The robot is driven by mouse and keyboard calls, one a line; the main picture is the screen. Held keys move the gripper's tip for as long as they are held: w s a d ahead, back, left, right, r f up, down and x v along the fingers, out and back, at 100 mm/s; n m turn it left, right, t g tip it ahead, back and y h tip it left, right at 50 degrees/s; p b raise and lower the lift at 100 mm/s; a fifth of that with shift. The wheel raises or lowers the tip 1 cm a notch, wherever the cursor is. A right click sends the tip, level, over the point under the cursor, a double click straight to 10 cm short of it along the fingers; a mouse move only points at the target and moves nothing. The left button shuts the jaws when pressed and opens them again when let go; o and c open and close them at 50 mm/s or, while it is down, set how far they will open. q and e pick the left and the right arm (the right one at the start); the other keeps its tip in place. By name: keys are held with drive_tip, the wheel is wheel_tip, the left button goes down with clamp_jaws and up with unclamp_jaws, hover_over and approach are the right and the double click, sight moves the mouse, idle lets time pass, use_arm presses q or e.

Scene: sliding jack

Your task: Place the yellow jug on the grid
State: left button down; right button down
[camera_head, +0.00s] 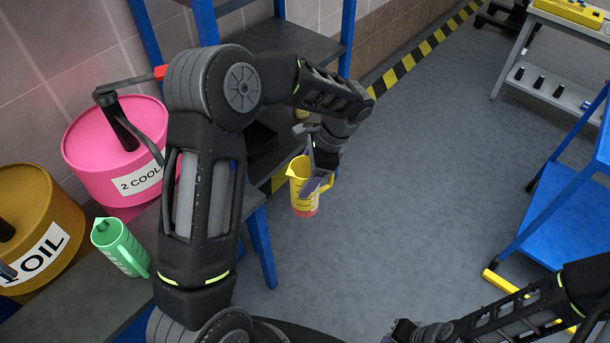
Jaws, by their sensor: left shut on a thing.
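The yellow jug (299,172) hangs over the floor near the middle of the view, roughly upright, with a reddish base. My left gripper (320,182) is shut on the jug at its right side, where the handle is. The gripper hides part of the jug. My right arm comes in at the lower right, and its gripper end (402,331) is cut by the bottom edge, so its jaws cannot be read. I cannot clearly make out a grid; my left arm hides part of the bench and shelf.
A green jug (119,246) stands on the dark bench at left. A pink drum (92,160) and an ochre oil drum (32,215) stand behind it. A blue-framed shelf (262,240) is behind my left arm. A blue cart (565,215) stands at right. The floor between is clear.

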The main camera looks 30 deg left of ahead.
use_arm(q)
drive_tip(key=d+f+n+g+h, duration=0.2)
drive_tip(key=d+f+n, duration=0.4)
drive_tip(key=n, duration=0.5)
drive_tip(key=shift+w+d+f+h, duration=0.25)
drive_tip(key=shift+d+f+h, duration=0.2)
drive_tip(key=shift+h, duration=0.45)
